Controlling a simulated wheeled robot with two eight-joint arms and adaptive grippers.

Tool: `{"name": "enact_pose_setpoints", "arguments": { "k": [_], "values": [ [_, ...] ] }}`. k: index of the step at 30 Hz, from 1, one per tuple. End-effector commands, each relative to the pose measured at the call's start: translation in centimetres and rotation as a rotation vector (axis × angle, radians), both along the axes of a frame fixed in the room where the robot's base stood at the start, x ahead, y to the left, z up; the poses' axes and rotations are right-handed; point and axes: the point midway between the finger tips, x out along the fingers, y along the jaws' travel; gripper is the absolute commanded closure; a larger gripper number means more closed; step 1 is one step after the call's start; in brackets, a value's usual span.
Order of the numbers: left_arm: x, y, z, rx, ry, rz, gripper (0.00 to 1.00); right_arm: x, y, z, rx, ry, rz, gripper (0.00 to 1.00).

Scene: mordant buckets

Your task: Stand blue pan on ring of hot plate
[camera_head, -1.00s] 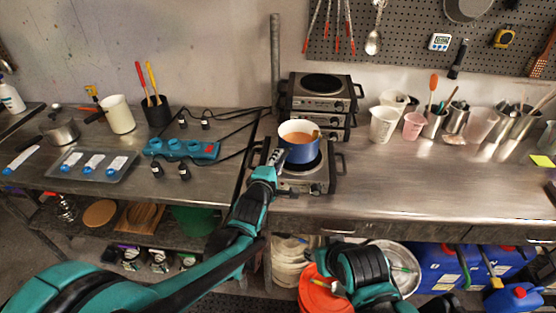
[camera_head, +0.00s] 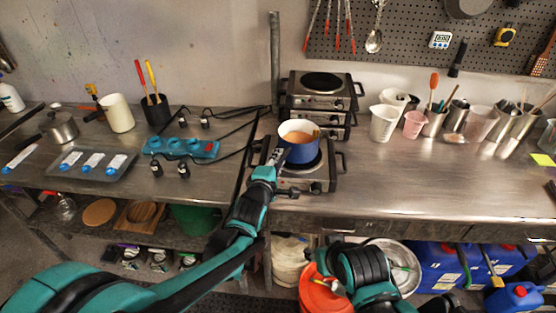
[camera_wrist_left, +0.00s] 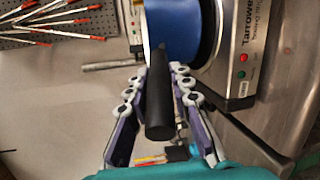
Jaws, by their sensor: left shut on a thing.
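The blue pan (camera_head: 300,150), with orange-brown contents, is upright over the front hot plate (camera_head: 305,178). The hot plate's dark ring shows partly around and below the pan. I cannot tell whether the pan's base touches the ring. My left gripper (camera_head: 275,162) is shut on the pan's dark handle, on the pan's near left side. In the left wrist view, the black handle (camera_wrist_left: 160,95) lies between the fingers of the gripper (camera_wrist_left: 158,82), with the blue pan wall (camera_wrist_left: 185,30) beyond. My right arm shows at the bottom, but its gripper is not visible.
Stacked hot plates (camera_head: 320,90) stand close behind. A blue socket block (camera_head: 182,148) with cables lies to the left. White and pink cups (camera_head: 384,122) stand at the right rear. The right bench top (camera_head: 430,185) is mostly clear toward the front.

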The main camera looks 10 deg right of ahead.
Motion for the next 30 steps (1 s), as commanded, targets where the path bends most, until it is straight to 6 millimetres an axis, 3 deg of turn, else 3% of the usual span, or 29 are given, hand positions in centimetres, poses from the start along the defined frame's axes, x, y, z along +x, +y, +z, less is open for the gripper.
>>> {"name": "enact_pose_setpoints", "arguments": {
  "k": [25, 26, 27, 28, 30],
  "values": [
    [0.02, -0.04, -0.25, -0.003, -0.004, 0.000, 1.00, 0.00, 0.00, -0.38, 0.000, 0.000, 0.000, 0.60],
    [0.02, -0.04, -0.24, -0.003, -0.004, 0.000, 0.74, 0.01, 0.00, -0.37, 0.000, 0.000, 0.000, 0.60],
    [0.02, -0.04, -0.25, -0.003, -0.004, 0.000, 0.63, 0.01, 0.00, -0.37, 0.000, 0.000, 0.000, 0.60],
    [0.02, -0.03, -0.26, -0.003, -0.003, 0.000, 0.55, 0.01, 0.00, -0.37, 0.000, 0.000, 0.000, 0.60],
    [0.01, -0.03, -0.28, -0.002, -0.002, 0.000, 0.55, 0.00, 0.00, -0.38, 0.000, 0.000, 0.000, 0.60]
  ]
}}
